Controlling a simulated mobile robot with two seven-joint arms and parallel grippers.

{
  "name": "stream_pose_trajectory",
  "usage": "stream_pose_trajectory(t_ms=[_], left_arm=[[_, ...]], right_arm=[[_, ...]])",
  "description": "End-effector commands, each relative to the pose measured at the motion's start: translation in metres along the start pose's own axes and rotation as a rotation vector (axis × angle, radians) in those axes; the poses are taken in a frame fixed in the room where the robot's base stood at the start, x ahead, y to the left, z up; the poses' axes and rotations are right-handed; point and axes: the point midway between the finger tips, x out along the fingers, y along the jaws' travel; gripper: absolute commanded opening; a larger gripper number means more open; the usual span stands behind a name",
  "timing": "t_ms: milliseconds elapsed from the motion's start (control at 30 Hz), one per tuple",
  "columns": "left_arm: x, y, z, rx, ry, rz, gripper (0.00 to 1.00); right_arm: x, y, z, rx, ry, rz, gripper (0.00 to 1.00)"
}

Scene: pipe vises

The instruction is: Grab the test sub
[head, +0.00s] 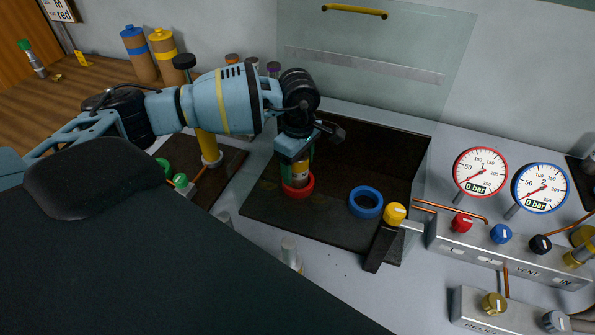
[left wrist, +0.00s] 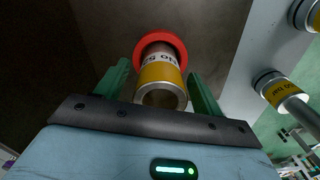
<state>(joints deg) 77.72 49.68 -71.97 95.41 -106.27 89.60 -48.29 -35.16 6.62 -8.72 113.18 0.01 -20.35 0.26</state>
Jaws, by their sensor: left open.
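The test sub looks to be the metal cylinder (head: 301,170) with a yellow band and printed label, standing upright in a red ring (head: 297,190) on the dark mat (head: 345,160). In the left wrist view the cylinder (left wrist: 161,78) points its metal end at the camera, with the red ring (left wrist: 165,42) around its far end. My left gripper (head: 298,160) is above it, pointing down. In the left wrist view my green fingers (left wrist: 158,82) are open, one on each side of the cylinder, with gaps visible. My right gripper is not in view.
An empty blue ring (head: 366,202) lies on the mat to the right. A yellow knob (head: 395,213) stands at the mat's right corner. A clear shield (head: 375,60) rises behind. Two gauges (head: 480,172) (head: 541,188) read 0 bar above a valve panel (head: 500,250).

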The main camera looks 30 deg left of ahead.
Motion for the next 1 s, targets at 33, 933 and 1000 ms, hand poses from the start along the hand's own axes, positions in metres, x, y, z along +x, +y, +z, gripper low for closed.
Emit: stream_pose_trajectory(t_ms=[33,933,1000], left_arm=[[0.0005,0.0000,0.0001,0.000,0.000,0.000,0.68],[-0.0020,0.0007,-0.0001,0.000,-0.001,0.003,0.00],[-0.0050,0.0010,-0.0002,-0.001,-0.001,0.004,0.00]], right_arm=[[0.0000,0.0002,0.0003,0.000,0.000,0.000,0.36],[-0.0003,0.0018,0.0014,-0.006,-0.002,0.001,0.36],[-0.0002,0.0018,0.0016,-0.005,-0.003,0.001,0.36]])
